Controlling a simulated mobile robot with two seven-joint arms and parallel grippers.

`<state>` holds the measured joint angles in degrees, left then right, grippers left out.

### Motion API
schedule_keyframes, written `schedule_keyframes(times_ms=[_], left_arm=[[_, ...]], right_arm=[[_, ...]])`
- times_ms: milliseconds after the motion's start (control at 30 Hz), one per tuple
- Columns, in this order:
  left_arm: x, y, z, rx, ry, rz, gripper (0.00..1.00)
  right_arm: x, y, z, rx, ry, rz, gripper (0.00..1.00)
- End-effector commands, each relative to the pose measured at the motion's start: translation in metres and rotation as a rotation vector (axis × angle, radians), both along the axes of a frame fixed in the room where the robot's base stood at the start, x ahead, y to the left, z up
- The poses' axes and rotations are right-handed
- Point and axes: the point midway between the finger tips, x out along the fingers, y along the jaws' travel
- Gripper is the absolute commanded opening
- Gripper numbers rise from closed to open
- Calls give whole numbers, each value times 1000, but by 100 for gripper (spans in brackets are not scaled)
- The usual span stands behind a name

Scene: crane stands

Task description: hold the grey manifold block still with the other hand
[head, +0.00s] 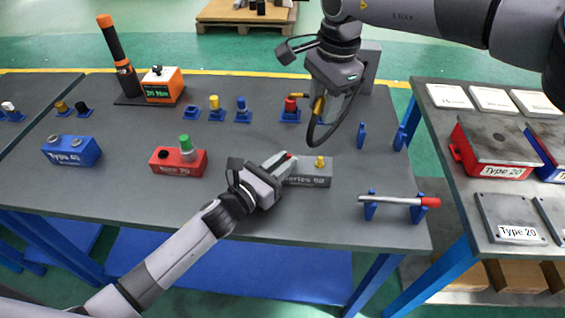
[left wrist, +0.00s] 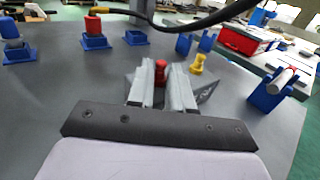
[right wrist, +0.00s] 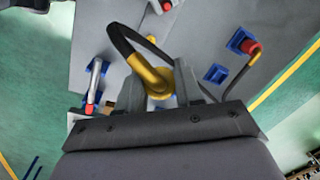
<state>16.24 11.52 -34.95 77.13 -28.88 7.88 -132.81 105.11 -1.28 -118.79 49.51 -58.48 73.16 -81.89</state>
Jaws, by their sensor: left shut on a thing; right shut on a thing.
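The grey manifold block (head: 318,176), lettered "Series 60", lies at the front of the bench. It carries a yellow fitting (head: 319,162) and a red plug (left wrist: 161,70). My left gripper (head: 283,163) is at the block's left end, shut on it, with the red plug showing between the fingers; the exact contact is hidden. In the left wrist view the block (left wrist: 207,88) shows beside the fingers. My right gripper (right wrist: 160,92) is shut on the yellow elbow of a black hose (right wrist: 125,40), above the bench behind the block.
A red block (head: 178,161) and a blue block (head: 71,150) stand to the left. A silver rod with a red end (head: 400,200) rests on blue holders at front right. Red (head: 291,105) and blue (head: 241,106) fittings stand behind. Bench between the blocks is clear.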

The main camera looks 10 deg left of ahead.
Motion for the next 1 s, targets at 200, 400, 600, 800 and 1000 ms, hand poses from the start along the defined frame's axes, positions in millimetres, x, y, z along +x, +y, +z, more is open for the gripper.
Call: schedule_keyframes(times_ms=[200, 400, 600, 800, 1000], left_arm=[[0, 1, -1, 0, 1, 1, 0], [0, 0, -1, 0, 1, 1, 0], [0, 0, -1, 0, 1, 1, 0], [0, 0, -1, 1, 1, 1, 0], [0, 0, -1, 1, 2, 1, 0]], right_arm=[[0, -5, -7, 155, 92, -183, 0], [0, -8, -15, 349, 205, -412, 0], [-1, -8, -36, 461, 273, -548, 0], [0, -8, -65, 459, 267, -544, 0], [0, -8, -75, 458, 264, -541, 0]])
